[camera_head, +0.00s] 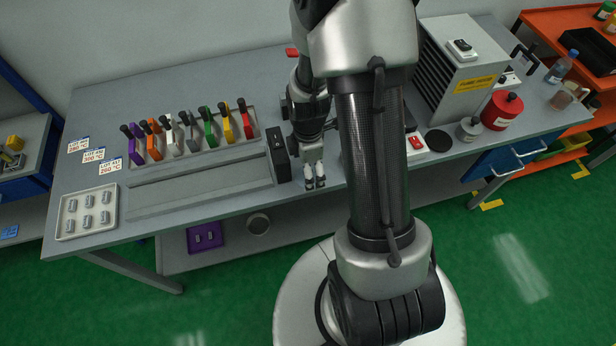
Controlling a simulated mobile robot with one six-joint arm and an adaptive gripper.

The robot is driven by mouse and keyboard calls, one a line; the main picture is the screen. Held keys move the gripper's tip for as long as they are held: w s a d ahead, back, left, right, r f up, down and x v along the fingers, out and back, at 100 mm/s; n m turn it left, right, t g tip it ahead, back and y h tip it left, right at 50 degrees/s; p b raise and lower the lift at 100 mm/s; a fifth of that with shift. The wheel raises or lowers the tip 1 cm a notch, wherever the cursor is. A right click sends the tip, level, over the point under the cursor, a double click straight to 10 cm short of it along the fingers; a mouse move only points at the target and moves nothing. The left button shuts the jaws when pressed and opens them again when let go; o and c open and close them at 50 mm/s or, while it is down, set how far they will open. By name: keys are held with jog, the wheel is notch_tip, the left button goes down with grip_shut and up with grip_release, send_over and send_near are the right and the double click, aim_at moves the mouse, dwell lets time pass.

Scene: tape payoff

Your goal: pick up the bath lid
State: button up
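I cannot make out the bath lid for certain. A white unit with a red switch (416,142) stands on the bench, mostly hidden behind my arm, and anything on top of it is hidden too. A flat black disc (438,140) lies just right of it. Further right are a small grey pot with a knobbed top (469,129) and a red pot with a black knob (502,110). My gripper (314,184) points down near the front edge of the bench, left of the white unit. Its fingertips look close together, with nothing visible between them.
The grey bench (190,85) carries a rack of coloured-handled tools (190,137), a long channel (200,190), a black switch block (279,156) and a tray of small metal parts (87,211). A large grey cabinet (465,70) stands behind the disc.

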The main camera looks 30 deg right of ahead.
notch_tip(320, 180, down, 2)
jog(key=shift+f, duration=0.1)
jog(key=shift+c, duration=0.5)
jog(key=c, duration=0.9)
jog(key=shift+r, duration=0.25)
